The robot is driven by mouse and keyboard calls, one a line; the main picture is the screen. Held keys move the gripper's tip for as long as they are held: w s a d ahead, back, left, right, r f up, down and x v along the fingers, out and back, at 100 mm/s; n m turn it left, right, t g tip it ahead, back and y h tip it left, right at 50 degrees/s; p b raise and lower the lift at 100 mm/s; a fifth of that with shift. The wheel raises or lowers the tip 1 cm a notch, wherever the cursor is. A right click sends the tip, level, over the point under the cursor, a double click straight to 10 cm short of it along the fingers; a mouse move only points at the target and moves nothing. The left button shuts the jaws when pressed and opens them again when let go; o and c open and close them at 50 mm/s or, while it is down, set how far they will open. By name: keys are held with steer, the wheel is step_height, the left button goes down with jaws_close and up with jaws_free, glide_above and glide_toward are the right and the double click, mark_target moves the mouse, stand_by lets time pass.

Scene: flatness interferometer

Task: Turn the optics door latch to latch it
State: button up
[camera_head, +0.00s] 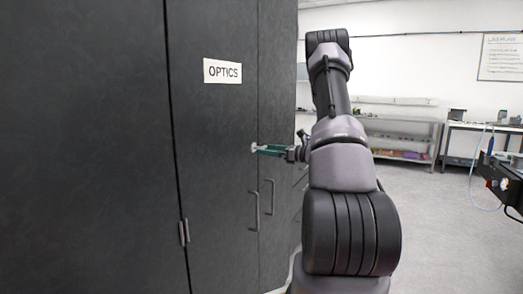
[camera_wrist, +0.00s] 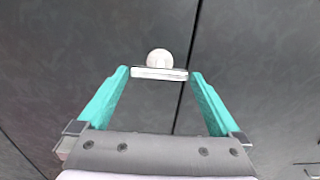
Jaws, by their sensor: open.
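The optics door (camera_head: 215,150) is a dark grey cabinet panel with a white "OPTICS" label (camera_head: 222,71). The latch (camera_head: 256,147) is a small pale knob with a bar, near the door's right edge. In the wrist view the latch (camera_wrist: 159,66) shows a round white hub and a flat bar lying about level, near the seam between two panels. My gripper (camera_head: 262,149) has teal fingers and is at the latch. In the wrist view my gripper (camera_wrist: 160,78) is open, with one fingertip on each side of the bar; I cannot tell whether they touch it.
Two vertical door handles (camera_head: 262,205) stand below the latch. A hinge (camera_head: 184,232) is at the door's left edge. Shelves (camera_head: 400,125) and a bench (camera_head: 480,127) stand at the back. Open floor (camera_head: 430,220) lies to the right of my arm.

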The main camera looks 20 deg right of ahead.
mark_target(262, 147)
steer(key=shift+x, duration=1.55)
steer(key=shift+s, duration=0.1)
steer(key=c, duration=1)
